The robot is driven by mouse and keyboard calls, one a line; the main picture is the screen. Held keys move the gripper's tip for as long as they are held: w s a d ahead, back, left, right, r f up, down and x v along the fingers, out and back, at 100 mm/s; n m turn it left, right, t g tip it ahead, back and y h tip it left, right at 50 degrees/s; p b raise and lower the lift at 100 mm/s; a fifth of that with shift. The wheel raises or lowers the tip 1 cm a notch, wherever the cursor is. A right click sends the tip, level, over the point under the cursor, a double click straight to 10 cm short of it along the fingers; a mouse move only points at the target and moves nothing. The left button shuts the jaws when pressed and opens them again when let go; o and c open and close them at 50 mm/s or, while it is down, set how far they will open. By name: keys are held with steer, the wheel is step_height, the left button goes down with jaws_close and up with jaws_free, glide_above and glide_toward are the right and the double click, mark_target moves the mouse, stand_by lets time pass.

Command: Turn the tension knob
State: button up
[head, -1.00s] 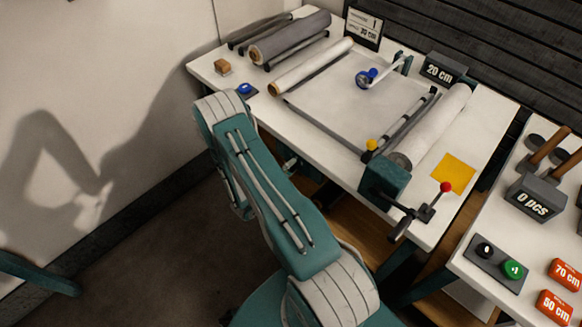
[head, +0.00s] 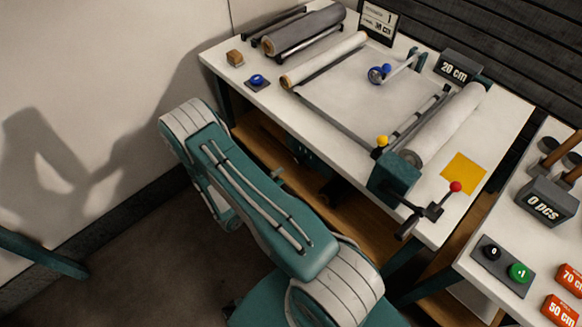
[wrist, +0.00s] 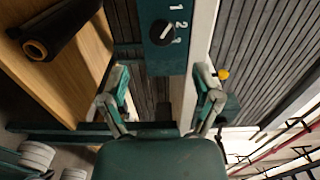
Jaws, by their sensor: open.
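The tension knob (wrist: 162,32) is a round black dial with a white pointer line. It sits on a teal panel (wrist: 164,60) marked 1, 2 and 3, at the top middle of the wrist view. The pointer slants to the upper right; I cannot tell exactly which mark it meets. My gripper (wrist: 165,88) is open and empty, one finger on each side of the panel in the picture. The knob lies ahead of the fingertips, apart from them. In the head view I cannot make out the knob, and my gripper is not clearly visible.
The white worktable (head: 300,118) carries a grey roll (head: 304,30), a crank with a red ball (head: 456,187) and a yellow square (head: 463,173). A wooden shelf (head: 262,140) lies under it. In the wrist view a dark roll (wrist: 62,30) lies at upper left on wood.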

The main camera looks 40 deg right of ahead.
mark_target(298, 162)
steer(key=shift+s+a, duration=0.15)
steer(key=shift+a, duration=1.45)
steer(key=d+m, duration=0.4)
steer(key=m, duration=0.2)
steer(key=d+m, duration=0.4)
steer(key=m, duration=0.2)
steer(key=w+d+m, duration=0.1)
steer(key=d+m, duration=0.2)
steer(key=m, duration=0.3)
steer(key=shift+d+r, duration=0.25)
steer(key=shift+d, duration=0.15)
jaws_close()
